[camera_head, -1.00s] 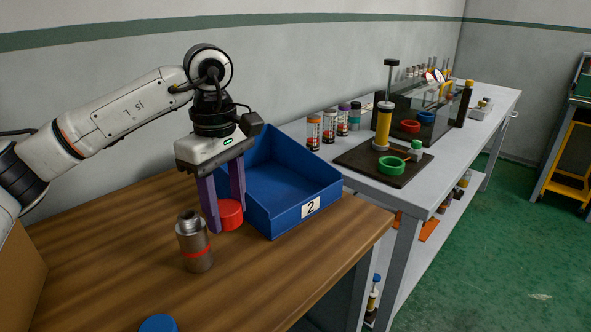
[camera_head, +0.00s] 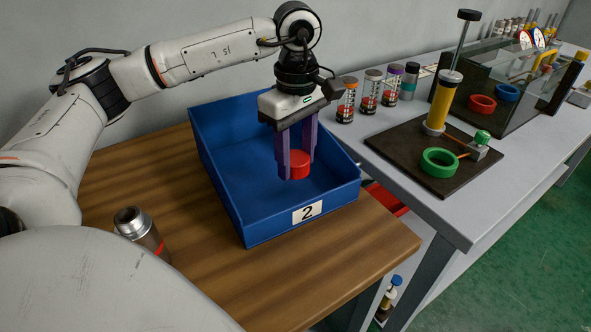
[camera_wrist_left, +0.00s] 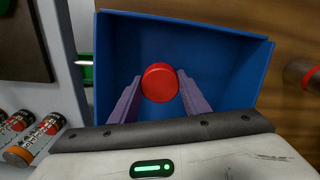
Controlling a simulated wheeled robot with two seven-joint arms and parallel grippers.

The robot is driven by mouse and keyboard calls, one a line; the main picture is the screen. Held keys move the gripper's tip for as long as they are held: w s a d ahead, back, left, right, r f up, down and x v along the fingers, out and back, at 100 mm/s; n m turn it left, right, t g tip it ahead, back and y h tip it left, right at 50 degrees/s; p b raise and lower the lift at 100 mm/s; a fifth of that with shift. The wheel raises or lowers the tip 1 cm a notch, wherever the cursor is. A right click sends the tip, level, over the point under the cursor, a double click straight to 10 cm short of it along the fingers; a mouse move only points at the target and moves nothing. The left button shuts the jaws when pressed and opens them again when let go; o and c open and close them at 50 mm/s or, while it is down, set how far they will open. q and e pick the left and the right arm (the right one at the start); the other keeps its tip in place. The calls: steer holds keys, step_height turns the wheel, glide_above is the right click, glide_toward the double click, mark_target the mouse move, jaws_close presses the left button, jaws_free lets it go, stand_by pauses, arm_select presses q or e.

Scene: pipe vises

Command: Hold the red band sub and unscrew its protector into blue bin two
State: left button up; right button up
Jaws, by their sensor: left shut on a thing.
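My left gripper (camera_head: 297,160) is shut on a red round protector (camera_head: 300,165) and holds it over the blue bin (camera_head: 228,203) labelled 2. In the left wrist view the protector (camera_wrist_left: 160,82) sits between the purple fingers, with the bin's blue floor behind it. The sub (camera_head: 140,232), a grey metal cylinder with a red band, stands on the wooden table at the left, its bare threaded end up. My arm hides its lower part. At the right edge of the left wrist view part of the sub (camera_wrist_left: 304,75) shows. My right gripper is not in view.
The wooden table (camera_head: 340,262) is clear in front of the bin. A grey bench (camera_head: 455,205) on the right carries several small bottles (camera_head: 370,90), a dark board (camera_head: 385,148) with a yellow pump (camera_head: 441,100), and a green ring (camera_head: 440,162).

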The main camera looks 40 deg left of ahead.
mark_target(297, 186)
arm_select(q)
steer(key=shift+w+f, duration=0.1)
steer(key=shift+f, duration=2.1)
steer(key=o, duration=1.2)
step_height(297, 186, up, 12)
steer(key=shift+r, duration=0.2)
